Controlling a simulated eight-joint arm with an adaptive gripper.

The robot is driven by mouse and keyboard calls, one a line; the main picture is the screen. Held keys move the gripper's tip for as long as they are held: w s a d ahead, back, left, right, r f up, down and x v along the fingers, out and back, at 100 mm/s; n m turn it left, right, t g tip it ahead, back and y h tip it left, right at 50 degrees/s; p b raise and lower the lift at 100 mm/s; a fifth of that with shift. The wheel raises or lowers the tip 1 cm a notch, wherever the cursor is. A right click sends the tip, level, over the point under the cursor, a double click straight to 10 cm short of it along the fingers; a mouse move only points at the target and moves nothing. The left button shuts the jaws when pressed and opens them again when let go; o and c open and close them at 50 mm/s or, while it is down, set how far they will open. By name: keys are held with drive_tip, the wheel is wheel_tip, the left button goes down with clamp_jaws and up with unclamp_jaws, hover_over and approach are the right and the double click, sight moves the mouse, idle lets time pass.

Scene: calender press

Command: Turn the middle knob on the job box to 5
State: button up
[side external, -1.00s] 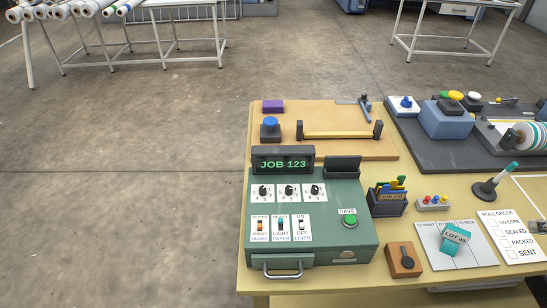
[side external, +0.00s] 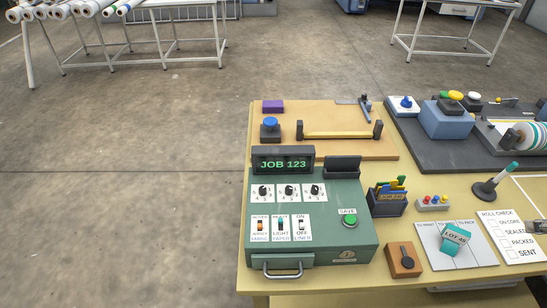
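The green job box (side external: 330,236) stands at the front left of the yellow table. Its display (side external: 284,160) reads JOB 123. Three black knobs on white dials sit in a row below the display. The middle knob (side external: 288,190) is between the left knob (side external: 263,191) and the right knob (side external: 314,189). The dial numbers and the exact pointer setting are too small to read surely.
Below the knobs are several rocker switches (side external: 281,228). A green SAVE button (side external: 349,221) is at the box's right. A dark card holder (side external: 387,204) and a wooden block with a black lever (side external: 404,260) stand to the right. Space above the box looks clear.

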drive_tip(key=shift+o, duration=1.2)
drive_tip(key=w+a+r+n, duration=0.3)
drive_tip(key=w+r, duration=0.2)
drive_tip(key=r, duration=0.1)
drive_tip(key=shift+w+a+n+g+y, duration=0.25)
drive_tip(key=shift+a+n+g+y, duration=0.05)
drive_tip(key=shift+n+g, duration=0.1)
drive_tip(key=w+a+r+n+g, duration=0.1)
drive_tip(key=w+a+r+n, duration=0.3)
drive_tip(key=w+a, duration=0.15)
drive_tip(key=n+g, duration=0.5)
drive_tip(key=n, duration=1.6)
hover_over(289, 188)
wheel_tip(289, 188, down, 7)
drive_tip(key=shift+f, duration=5.15)
clamp_jaws()
